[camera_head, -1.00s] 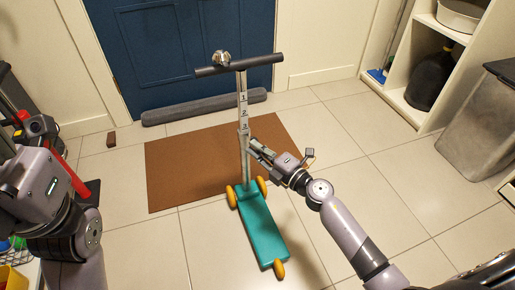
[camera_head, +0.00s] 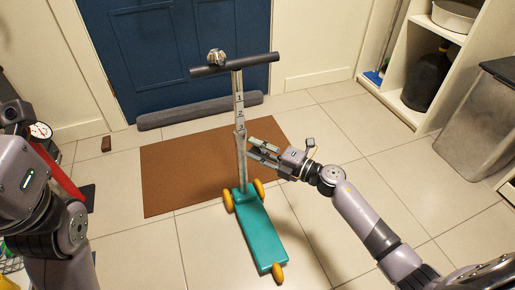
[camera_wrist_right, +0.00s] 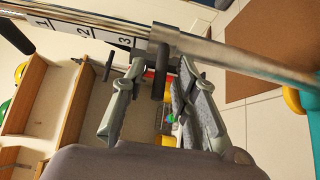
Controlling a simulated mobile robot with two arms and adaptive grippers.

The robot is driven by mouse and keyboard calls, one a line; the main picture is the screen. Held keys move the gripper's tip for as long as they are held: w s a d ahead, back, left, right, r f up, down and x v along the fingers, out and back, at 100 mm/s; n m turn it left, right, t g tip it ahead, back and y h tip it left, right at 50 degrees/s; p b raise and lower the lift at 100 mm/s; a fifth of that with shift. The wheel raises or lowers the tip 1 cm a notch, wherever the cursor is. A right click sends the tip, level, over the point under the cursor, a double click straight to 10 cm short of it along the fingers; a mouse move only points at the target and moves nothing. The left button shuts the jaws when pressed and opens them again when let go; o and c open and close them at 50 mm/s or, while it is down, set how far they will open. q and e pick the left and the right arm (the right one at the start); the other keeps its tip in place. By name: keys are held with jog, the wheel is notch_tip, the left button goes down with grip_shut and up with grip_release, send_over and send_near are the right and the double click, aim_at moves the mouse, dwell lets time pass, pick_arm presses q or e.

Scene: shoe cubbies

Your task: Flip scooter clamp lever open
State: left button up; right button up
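The scooter has a teal deck (camera_head: 258,232), yellow wheels and an upright metal stem (camera_head: 239,110) marked 1, 2, 3. It stands upright at the mat's front edge. The grey clamp (camera_wrist_right: 166,42) sits on the stem beside the 3. A short dark lever (camera_wrist_right: 158,82) points from it between the fingers of my right gripper (camera_wrist_right: 158,112). The fingers are apart, one on each side of the lever, with no clear contact. In the head view my right gripper (camera_head: 262,153) is beside the stem, just below the numbers. My left arm is at the left edge; its fingers do not show.
A brown mat (camera_head: 175,180) lies under and behind the scooter, before a blue door (camera_head: 165,50) with a grey draft roll (camera_head: 200,110). A shelf (camera_head: 400,104) and a clear bin (camera_head: 465,120) stand at right. Tiled floor on the right is mostly free.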

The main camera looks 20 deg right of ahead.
jog(key=v, duration=1.2)
dwell(0.4)
